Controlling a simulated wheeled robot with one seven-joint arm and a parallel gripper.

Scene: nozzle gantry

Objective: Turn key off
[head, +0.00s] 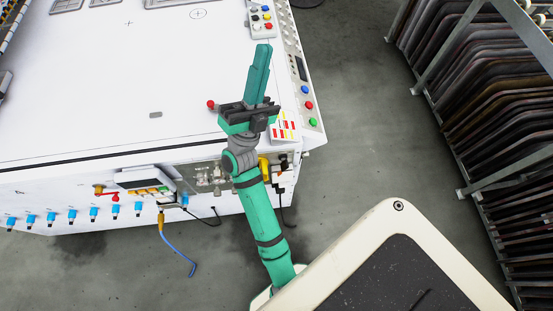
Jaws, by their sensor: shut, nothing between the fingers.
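My gripper (262,52) is over the right part of the machine's white top. Its long green fingers lie together, shut, with nothing seen between them. No key can be made out for certain. The white machine (90,110) has a front face with a small panel with a screen (146,176) and, right of it, a metal connector plate (208,178). My arm hides part of the front face's right end. A small red knob (211,104) shows just left of my gripper's body.
Blue, red and green buttons (309,105) line the machine's right edge. A button box (262,18) sits at the far right corner. Blue fittings (73,214) and a hanging blue cable (176,247) are on the front. A rack (490,120) stands right, across clear floor (375,130).

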